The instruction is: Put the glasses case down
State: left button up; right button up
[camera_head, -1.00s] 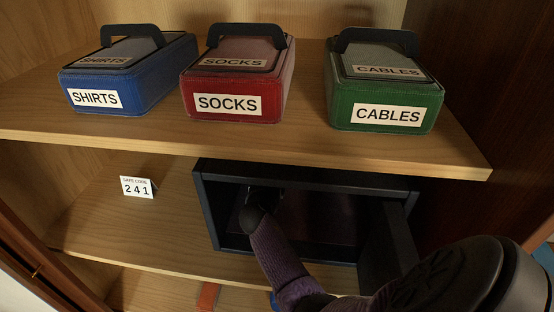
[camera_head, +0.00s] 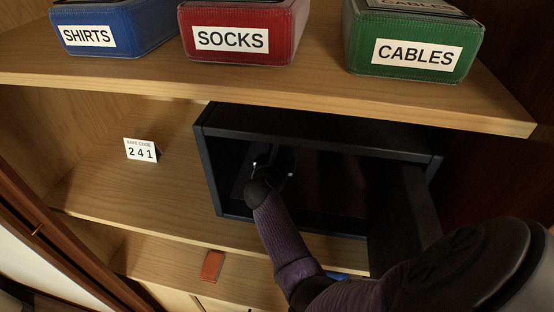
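My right gripper (camera_head: 271,170) is inside the open dark safe (camera_head: 320,118) on the middle shelf, with my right arm coming in from the lower right. Two small pale spots show at its fingers, but the dark interior hides whether they are apart or hold anything. I cannot make out a glasses case with certainty. A small brown leather-like piece (camera_head: 213,265) shows at the lower shelf, left of my arm; I cannot tell what it is. My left gripper is not in view.
The safe's door (camera_head: 402,215) stands open at its right side. A code card (camera_head: 141,149) reading 241 stands left of the safe, with bare shelf around it. Boxes for shirts (camera_head: 86,37), socks (camera_head: 231,40) and cables (camera_head: 416,53) sit on the shelf above. A blue thing (camera_head: 338,275) is partly hidden behind my arm.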

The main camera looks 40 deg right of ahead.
jog(key=shift+r, duration=0.35)
jog(key=p+v, duration=0.3)
jog(key=v, duration=0.3)
jog(key=shift+s+a+r, duration=0.15)
jog(key=shift+s+a, duration=0.1)
jog(key=shift+a, duration=0.05)
jog(key=shift+s+a, duration=0.15)
jog(key=shift+a, duration=0.05)
